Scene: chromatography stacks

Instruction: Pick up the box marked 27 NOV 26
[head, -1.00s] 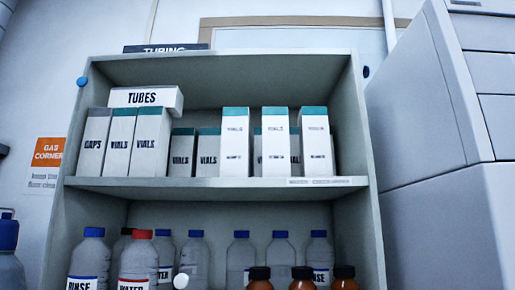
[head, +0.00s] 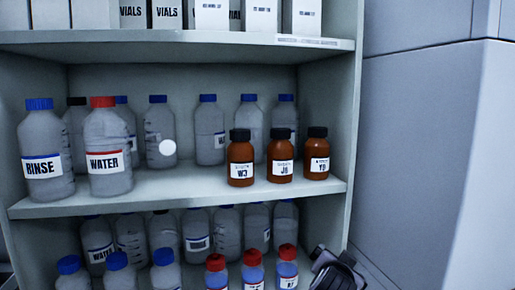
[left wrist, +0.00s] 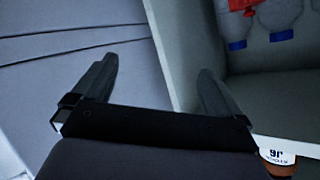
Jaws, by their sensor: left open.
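White boxes with small printed labels stand at the front of the upper shelf, cut off by the top of the head view: a left one (head: 212,15), a middle one (head: 262,16) and a right one (head: 301,18). Their print is too small to read, so I cannot tell which is marked 27 NOV 26. My left gripper (head: 338,272) shows at the lower right of the head view, below these boxes and by the cabinet's right side. In the left wrist view my left gripper (left wrist: 156,68) is open, with nothing between its fingers. My right gripper is not in view.
The middle shelf (head: 200,184) holds a RINSE bottle (head: 45,155), a red-capped WATER bottle (head: 108,150), several clear bottles and brown bottles, including one (head: 241,160). More bottles stand below. The cabinet's right wall (head: 345,130) is near my gripper. A grey machine (head: 430,150) stands right.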

